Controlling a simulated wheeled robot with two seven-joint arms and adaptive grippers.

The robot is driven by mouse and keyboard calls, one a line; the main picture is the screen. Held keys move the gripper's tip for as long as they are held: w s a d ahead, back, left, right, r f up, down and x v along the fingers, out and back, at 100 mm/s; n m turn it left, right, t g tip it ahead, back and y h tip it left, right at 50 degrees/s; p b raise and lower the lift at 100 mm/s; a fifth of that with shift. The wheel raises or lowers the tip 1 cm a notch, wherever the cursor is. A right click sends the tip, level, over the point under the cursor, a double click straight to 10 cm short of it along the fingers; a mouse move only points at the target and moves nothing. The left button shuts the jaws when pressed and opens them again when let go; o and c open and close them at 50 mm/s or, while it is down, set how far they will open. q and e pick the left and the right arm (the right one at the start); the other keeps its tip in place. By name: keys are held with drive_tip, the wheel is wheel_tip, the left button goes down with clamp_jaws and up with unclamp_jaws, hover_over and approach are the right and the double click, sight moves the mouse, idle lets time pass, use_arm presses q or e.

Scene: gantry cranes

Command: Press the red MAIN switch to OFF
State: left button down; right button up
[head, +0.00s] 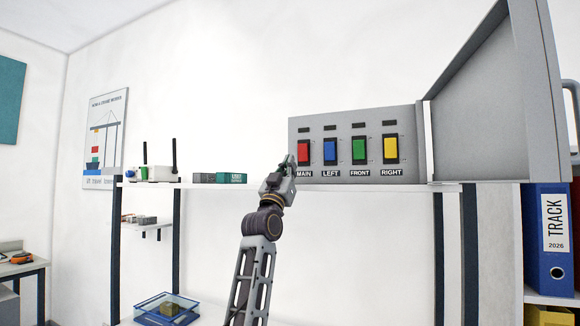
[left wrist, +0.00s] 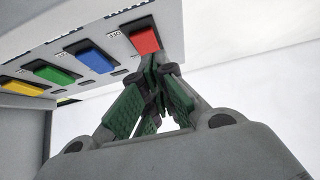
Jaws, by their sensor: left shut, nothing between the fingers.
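The red MAIN switch (head: 303,152) is the leftmost of the rocker switches on the grey switch panel (head: 350,123) in the head view. In the left wrist view the red switch (left wrist: 146,41) is just beyond my fingertips. My left gripper (head: 288,162) is shut and empty, with its tips at the lower left of the red switch. In the left wrist view the fingers (left wrist: 158,66) meet close under the switch's edge; I cannot tell whether they touch it. The switch's ON or OFF position is not clear. My right gripper is not in view.
Beside the red switch are the blue (head: 330,151), green (head: 359,150) and yellow (head: 390,149) switches. The panel's grey door (head: 490,100) stands open on the right. The panel is on a white shelf (head: 150,185), which also holds small boxes (head: 231,178) to the left.

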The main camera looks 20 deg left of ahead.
use_arm(q)
drive_tip(key=s+f+b, duration=0.2)
drive_tip(key=s+f, duration=0.2)
drive_tip(key=f, duration=0.4)
drive_tip(key=shift+s, duration=0.4)
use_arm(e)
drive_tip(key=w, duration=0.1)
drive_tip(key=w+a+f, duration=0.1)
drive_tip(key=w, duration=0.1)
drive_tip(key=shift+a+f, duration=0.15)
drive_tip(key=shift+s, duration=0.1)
